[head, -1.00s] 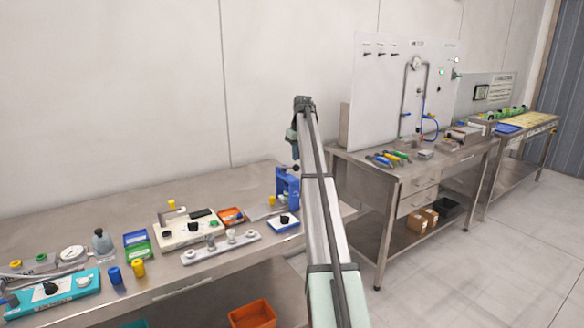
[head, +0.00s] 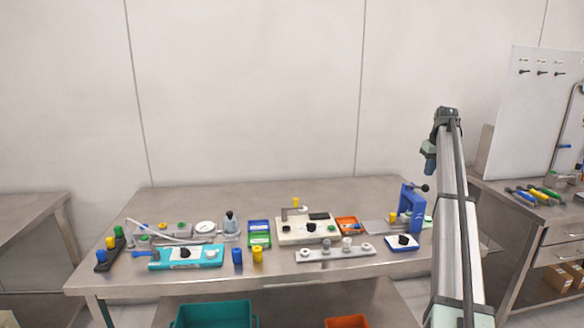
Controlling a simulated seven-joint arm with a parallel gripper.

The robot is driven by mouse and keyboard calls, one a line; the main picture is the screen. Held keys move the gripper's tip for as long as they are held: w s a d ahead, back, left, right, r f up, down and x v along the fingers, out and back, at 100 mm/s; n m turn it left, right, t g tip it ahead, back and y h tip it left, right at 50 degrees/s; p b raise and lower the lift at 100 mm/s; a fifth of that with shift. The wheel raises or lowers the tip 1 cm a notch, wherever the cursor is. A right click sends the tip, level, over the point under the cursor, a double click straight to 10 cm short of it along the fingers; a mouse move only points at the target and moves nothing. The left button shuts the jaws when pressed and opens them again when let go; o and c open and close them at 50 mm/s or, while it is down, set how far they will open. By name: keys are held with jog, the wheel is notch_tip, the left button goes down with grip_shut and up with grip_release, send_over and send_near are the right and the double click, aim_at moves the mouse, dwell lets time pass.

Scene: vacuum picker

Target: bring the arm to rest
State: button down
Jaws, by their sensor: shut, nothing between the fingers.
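My arm (head: 452,220) reaches up from the lower right of the head view, in front of the right end of the middle bench. Its far end bends down at the top. My gripper (head: 429,170) hangs there, small in the view, above and behind the blue clamp stand (head: 411,205) as seen in the picture. It is shut, and nothing shows in it. It appears clear of the bench top; its exact height is hard to tell.
The steel bench (head: 330,273) carries a teal device (head: 187,257), a cream box with knobs (head: 305,229), a grey bar with knobs (head: 335,252), small bins and coloured cylinders. A teal bin (head: 212,314) is below. Another bench (head: 512,212) with hand tools stands right.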

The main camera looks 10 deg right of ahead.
jog(key=s+a+f+g+y, duration=0.1)
jog(key=s+a+f, duration=1)
jog(key=f, duration=0.8)
jog(key=s+a+f+g, duration=0.2)
jog(key=s+a+f, duration=0.85)
jog(key=f, duration=0.75)
jog(key=s+a+f+g+y, duration=0.1)
jog(key=s+a+f, duration=1)
jog(key=f, duration=0.8)
jog(key=s+a+f+g, duration=0.1)
jog(key=s+a+f, duration=0.3)
jog(key=s, duration=0.7)
jog(key=s+a+f+g+h, duration=0.1)
jog(key=s+a+f, duration=0.4)
jog(key=s, duration=0.7)
jog(key=s+a+f+g+h, duration=0.1)
jog(key=s+a+f+g, duration=0.2)
jog(key=s, duration=0.8)
notch_tip(320, 180, down, 4)
jog(key=shift+s+a+r, duration=0.15)
jog(key=shift+s+a, duration=0.05)
jog(key=shift+a, duration=0.9)
